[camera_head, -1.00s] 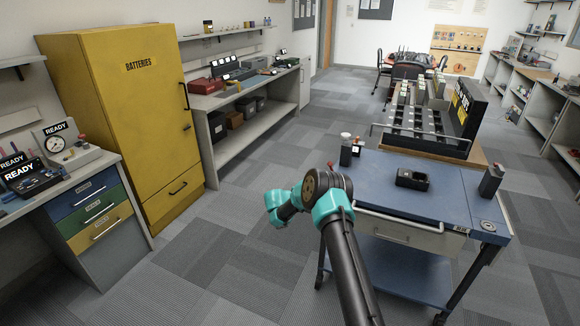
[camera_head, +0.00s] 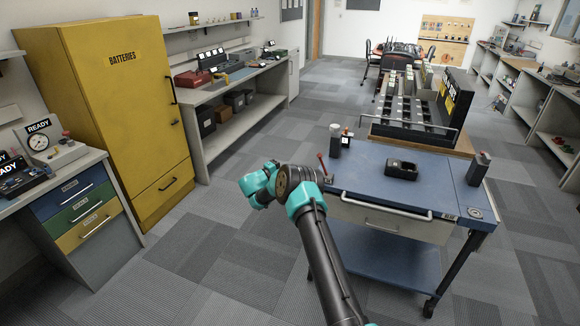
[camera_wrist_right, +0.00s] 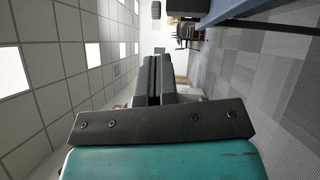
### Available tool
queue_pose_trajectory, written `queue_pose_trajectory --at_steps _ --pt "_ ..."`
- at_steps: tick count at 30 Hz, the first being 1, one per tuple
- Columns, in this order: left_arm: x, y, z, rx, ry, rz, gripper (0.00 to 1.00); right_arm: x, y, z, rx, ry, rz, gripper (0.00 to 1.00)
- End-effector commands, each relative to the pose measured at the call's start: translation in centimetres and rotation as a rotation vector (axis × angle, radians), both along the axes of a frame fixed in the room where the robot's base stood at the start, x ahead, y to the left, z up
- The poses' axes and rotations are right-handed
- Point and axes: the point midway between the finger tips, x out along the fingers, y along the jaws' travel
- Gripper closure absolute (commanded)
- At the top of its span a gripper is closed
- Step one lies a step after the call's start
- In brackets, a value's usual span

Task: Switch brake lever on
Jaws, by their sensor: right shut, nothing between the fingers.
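A small red-tipped lever (camera_head: 321,163) stands at the left edge of the blue cart (camera_head: 360,180), leaning slightly, close beside my right arm's dark wrist joint. I take it for the brake lever; its base is partly hidden by my arm. My right arm rises from the bottom of the head view, its teal wrist bent left over the floor beside the cart. Its fingers are hard to make out there. In the right wrist view my right gripper (camera_wrist_right: 158,75) is shut and empty, with no lever between or near the fingertips. My left gripper is not in view.
The cart carries a black open box (camera_head: 402,170), a dark upright device (camera_head: 478,168) and small bottles (camera_head: 335,140). A rack (camera_head: 415,115) stands behind it. A yellow battery cabinet (camera_head: 120,110) and drawers (camera_head: 85,210) are at left. The carpet between is clear.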

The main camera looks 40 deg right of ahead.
Motion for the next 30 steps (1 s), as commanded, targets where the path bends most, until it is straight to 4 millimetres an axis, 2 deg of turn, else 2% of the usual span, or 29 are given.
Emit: queue_pose_trajectory --at_steps 6,12,19,30 --pt "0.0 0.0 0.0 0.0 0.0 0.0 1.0 -0.5 -3.5 0.4 -0.001 -0.002 -0.003 1.0" --pt "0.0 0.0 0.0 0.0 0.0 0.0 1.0 -0.8 -6.0 0.6 0.0 -0.001 -0.002 1.0" --pt "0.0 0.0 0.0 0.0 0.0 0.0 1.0 -1.1 -8.4 0.9 0.0 -0.001 -0.002 1.0" --pt "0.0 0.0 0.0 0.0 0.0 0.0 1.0 -3.9 -10.3 1.6 0.001 0.0 0.0 1.0"
